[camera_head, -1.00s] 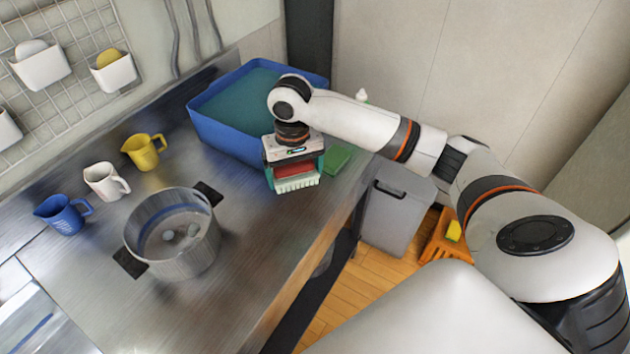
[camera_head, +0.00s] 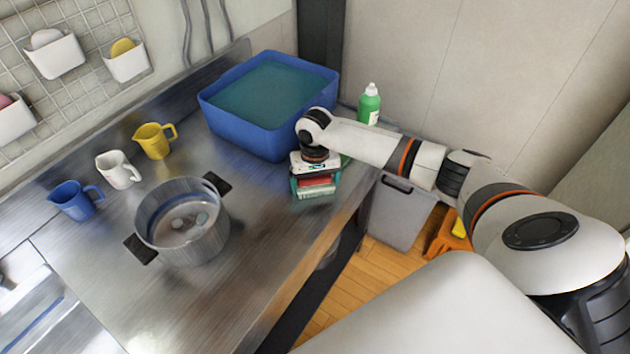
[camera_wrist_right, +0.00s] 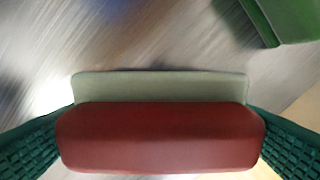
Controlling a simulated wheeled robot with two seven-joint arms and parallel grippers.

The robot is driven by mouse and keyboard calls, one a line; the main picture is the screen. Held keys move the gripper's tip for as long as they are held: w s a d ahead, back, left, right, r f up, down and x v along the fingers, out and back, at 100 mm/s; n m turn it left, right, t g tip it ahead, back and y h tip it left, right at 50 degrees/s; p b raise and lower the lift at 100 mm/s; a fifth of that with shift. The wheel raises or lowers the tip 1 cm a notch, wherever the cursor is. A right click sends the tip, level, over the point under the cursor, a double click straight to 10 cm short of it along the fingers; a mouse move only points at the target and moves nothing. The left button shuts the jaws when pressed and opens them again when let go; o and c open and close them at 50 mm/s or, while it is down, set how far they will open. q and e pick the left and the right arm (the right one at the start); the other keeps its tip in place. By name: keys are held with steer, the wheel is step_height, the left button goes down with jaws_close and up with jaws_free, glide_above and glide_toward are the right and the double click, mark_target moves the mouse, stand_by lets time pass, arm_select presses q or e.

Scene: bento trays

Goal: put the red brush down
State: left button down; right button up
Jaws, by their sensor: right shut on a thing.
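The red brush (camera_head: 317,181) is held by my right gripper (camera_head: 316,186), bristles down, over the steel counter just in front of the blue tub. In the right wrist view the brush's red back (camera_wrist_right: 160,138) spans the gap between the teal fingers, with a pale strip along its far side. The fingers press on its two ends. I cannot tell whether the bristles touch the counter. My left gripper is not in view.
The blue tub (camera_head: 248,136) of dark water stands behind. A green block (camera_wrist_right: 288,18) lies close by on the counter. A green bottle (camera_head: 369,106) stands behind the arm. A steel pot (camera_head: 183,243) and several jugs stand left. The counter's front edge is near.

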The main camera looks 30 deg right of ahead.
mark_target(315, 178)
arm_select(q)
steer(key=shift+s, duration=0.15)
arm_select(e)
steer(key=shift+s+f, duration=0.1)
steer(key=shift+f, duration=0.2)
steer(key=shift+s+a+f, duration=0.15)
steer(key=shift+s+f, duration=0.1)
steer(key=shift+f, duration=0.05)
steer(key=o, duration=0.7)
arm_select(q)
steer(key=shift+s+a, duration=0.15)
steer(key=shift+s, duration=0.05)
arm_select(e)
steer(key=shift+o, duration=0.2)
steer(key=shift+a+f, duration=0.1)
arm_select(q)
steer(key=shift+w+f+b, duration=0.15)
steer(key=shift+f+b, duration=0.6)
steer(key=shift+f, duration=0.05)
arm_select(e)
steer(key=r, duration=1.3)
steer(key=shift+w+d+r, duration=0.2)
steer(key=shift+w+r, duration=0.05)
